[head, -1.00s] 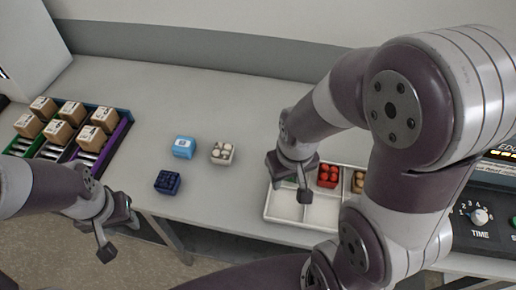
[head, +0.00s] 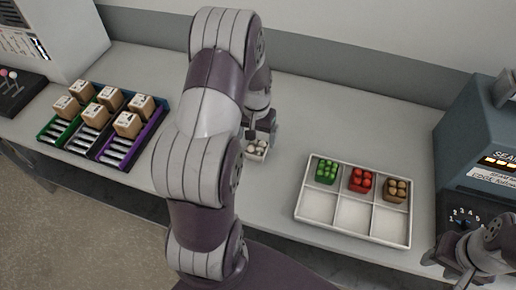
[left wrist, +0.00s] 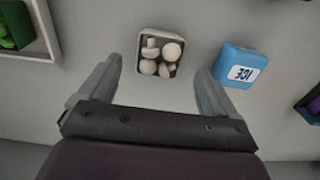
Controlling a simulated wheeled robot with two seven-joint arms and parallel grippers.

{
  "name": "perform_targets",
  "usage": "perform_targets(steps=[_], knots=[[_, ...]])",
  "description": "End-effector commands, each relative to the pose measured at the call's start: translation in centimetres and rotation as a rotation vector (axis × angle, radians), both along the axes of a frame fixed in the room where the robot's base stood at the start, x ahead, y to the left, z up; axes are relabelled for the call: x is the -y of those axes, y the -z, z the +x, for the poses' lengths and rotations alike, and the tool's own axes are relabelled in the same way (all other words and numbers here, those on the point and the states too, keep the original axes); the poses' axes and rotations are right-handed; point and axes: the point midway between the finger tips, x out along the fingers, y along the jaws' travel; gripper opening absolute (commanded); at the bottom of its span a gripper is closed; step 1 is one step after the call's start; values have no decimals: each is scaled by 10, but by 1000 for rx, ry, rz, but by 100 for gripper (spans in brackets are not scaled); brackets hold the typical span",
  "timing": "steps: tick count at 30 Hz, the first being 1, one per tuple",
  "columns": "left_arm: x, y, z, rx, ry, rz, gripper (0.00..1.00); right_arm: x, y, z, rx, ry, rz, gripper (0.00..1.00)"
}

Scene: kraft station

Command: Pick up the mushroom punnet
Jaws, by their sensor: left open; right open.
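The mushroom punnet (head: 256,152), a small pale box of white mushrooms, stands on the table in the head view, partly covered by my left gripper (head: 262,128). In the left wrist view the punnet (left wrist: 160,52) is upright, just beyond and roughly centred between the spread fingers of my left gripper (left wrist: 157,70). The fingers do not appear to touch it. My left gripper is open and empty. My right gripper (head: 450,262) is open at the lower right edge of the head view, away from the punnet.
A blue ice pack (left wrist: 240,66) lies close right of the punnet in the wrist view. A white tray (head: 335,215) holds green, red and brown punnets in its back row; its front row is empty. Crates with boxes (head: 127,158) stand left. A sealing machine (head: 480,150) stands right.

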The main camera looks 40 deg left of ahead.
Motion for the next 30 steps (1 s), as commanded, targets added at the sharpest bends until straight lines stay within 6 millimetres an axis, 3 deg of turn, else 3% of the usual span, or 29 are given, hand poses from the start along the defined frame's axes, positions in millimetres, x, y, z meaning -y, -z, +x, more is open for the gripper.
perform_targets(steps=[9, 17, 22, 30], knots=[[1, 49, 0, -1, 1, 0, 92, 0, -15, 0, 0, 0, 0, 43], [1, 56, 0, 2, 1, 1, 92, 0, -14, 0, 0, 0, 0, 43], [1, 56, 0, 2, 1, 1, 39, 0, -14, 0, 0, 0, 0, 43], [1, 55, 1, 3, 1, 1, 36, 0, -14, 0, 0, 0, 0, 43]])
